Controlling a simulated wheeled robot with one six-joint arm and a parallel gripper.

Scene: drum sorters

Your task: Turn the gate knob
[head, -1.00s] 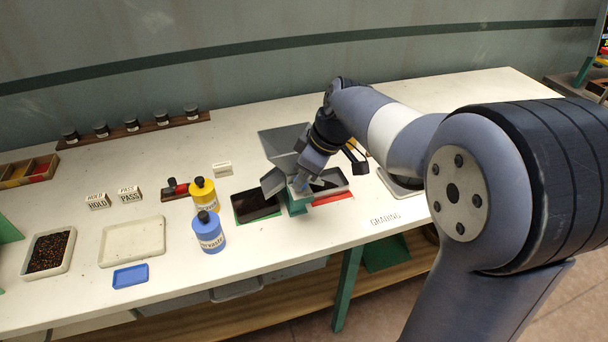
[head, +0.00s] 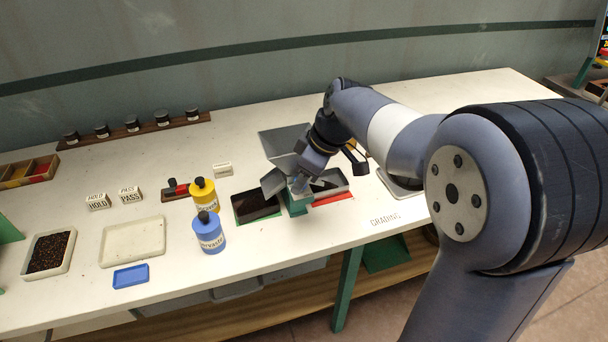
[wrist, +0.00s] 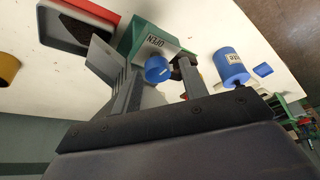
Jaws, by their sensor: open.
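In the wrist view my gripper (wrist: 161,72) is open, with one finger on each side of the knob. I cannot tell whether either finger touches it. The knob is largely hidden there.
A dark tray (head: 255,205) stands left of the sorter and a red-edged tray (head: 333,195) right of it. Blue (head: 209,234) and yellow (head: 203,196) bottles stand close on the left. The bench front edge is near; the GRADING area is mostly clear.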

